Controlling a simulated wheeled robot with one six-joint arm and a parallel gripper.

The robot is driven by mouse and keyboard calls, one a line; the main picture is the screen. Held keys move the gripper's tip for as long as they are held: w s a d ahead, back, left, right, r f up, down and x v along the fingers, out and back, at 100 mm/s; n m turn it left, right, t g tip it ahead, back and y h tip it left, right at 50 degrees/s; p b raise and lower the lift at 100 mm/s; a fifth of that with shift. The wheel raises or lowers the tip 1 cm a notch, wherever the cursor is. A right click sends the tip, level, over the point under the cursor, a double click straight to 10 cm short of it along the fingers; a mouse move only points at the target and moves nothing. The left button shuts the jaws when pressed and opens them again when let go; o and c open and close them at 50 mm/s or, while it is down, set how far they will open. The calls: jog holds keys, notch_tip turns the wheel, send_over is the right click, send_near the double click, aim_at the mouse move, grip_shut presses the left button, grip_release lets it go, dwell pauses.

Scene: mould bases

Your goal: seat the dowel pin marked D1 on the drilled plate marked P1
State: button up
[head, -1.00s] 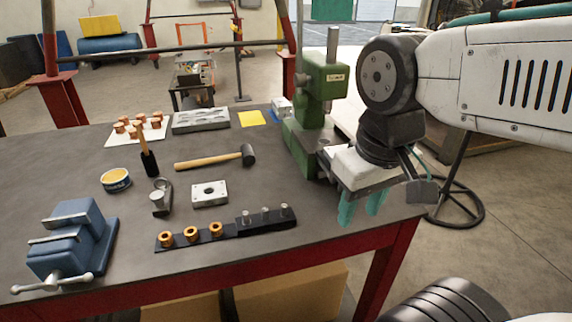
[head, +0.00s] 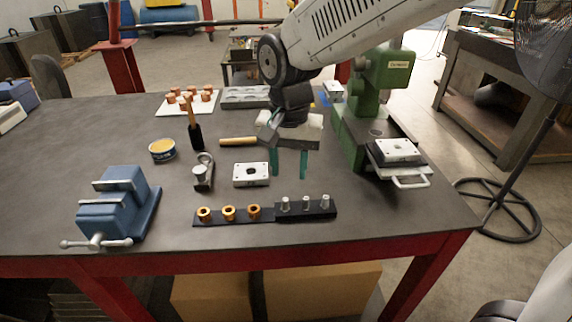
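Three silver dowel pins stand upright in a black rack: a left pin (head: 285,204), a middle pin (head: 306,202) and a right pin (head: 325,201). No mark is legible, so I cannot tell which is D1. One drilled plate (head: 241,181) lies on the table behind the rack. Another light plate with holes (head: 398,149) sits on the press's handled slide at the right. I cannot read which is P1. My gripper (head: 289,174) points down above the table, behind the pins and right of the table plate. Its teal fingers are apart with nothing between them.
Copper bushings (head: 229,213) sit on the rack's left part. A blue vise (head: 115,205) stands front left. A green press (head: 372,95) stands right. A hammer handle (head: 238,142), a brush (head: 194,135) and a tin (head: 162,150) lie behind. The front table strip is clear.

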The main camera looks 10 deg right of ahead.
aim_at(285, 199)
jog(key=shift+w+a+f, duration=0.15)
jog(key=shift+a+f, duration=0.25)
jog(key=shift+f, duration=0.35)
notch_tip(285, 199, down, 7)
jog(key=shift+r, duration=0.15)
grip_shut()
jog(key=shift+r, duration=0.1)
jog(key=shift+r, duration=1)
